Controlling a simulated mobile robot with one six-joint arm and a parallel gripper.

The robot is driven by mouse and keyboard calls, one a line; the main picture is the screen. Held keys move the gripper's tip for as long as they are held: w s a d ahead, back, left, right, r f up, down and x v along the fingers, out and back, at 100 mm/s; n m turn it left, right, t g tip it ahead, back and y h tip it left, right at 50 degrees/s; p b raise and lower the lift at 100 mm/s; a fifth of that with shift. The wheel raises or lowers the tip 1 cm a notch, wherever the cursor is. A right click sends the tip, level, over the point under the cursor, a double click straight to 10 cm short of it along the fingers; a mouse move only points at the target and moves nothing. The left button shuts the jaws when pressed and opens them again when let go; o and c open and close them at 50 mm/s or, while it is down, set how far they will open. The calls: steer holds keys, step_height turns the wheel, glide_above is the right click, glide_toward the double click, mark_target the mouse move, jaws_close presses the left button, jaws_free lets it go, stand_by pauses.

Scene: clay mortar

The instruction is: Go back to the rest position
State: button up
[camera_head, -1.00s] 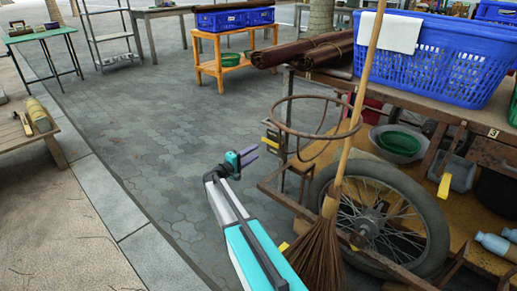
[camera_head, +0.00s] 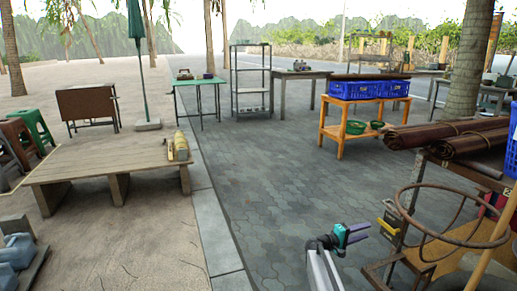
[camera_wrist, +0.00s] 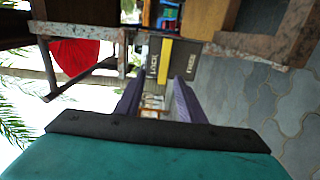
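My gripper (camera_head: 366,233) shows low right of centre in the head view, at the end of my grey and teal arm, over the paved ground. It is beside the cart with the metal ring. In the wrist view its two purple fingers (camera_wrist: 157,92) stand apart with nothing held between them. The gripper is open and empty. Beyond the fingers in the wrist view is a dark box with a yellow stripe (camera_wrist: 165,60).
A rusty metal ring (camera_head: 455,242) juts from the cart close right of my gripper. A low wooden bench (camera_head: 105,165) stands left. An orange table (camera_head: 340,132) with blue crates (camera_head: 362,90) stands behind. The paving (camera_head: 275,180) between is clear.

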steer(key=s+a+f+g+y+p, duration=0.1)
steer(key=s+a+g+y+p, duration=0.2)
steer(key=s+p, duration=0.8)
steer(key=s+a+g+y+p, duration=0.1)
steer(key=s+a+y+p, duration=0.1)
steer(key=s+a+p, duration=0.9)
steer(key=s+d+f+g+y+p, duration=0.1)
steer(key=s+g+y+p, duration=0.2)
steer(key=s+p, duration=0.9)
steer(key=s+a+r+m+g+y, duration=0.1)
steer(key=s+a+y, duration=0.3)
steer(key=s+a, duration=0.5)
steer(key=s+a+r+m+g+y+p, duration=0.1)
steer(key=s+a+m+g+y, duration=0.1)
steer(key=s+a+y, duration=0.3)
steer(key=s+a, duration=0.4)
steer(key=s, duration=0.6)
steer(key=shift+a+r+g, duration=0.15)
steer(key=shift+g, duration=0.15)
steer(key=shift+c, duration=0.6)
steer(key=shift+d, duration=0.2)
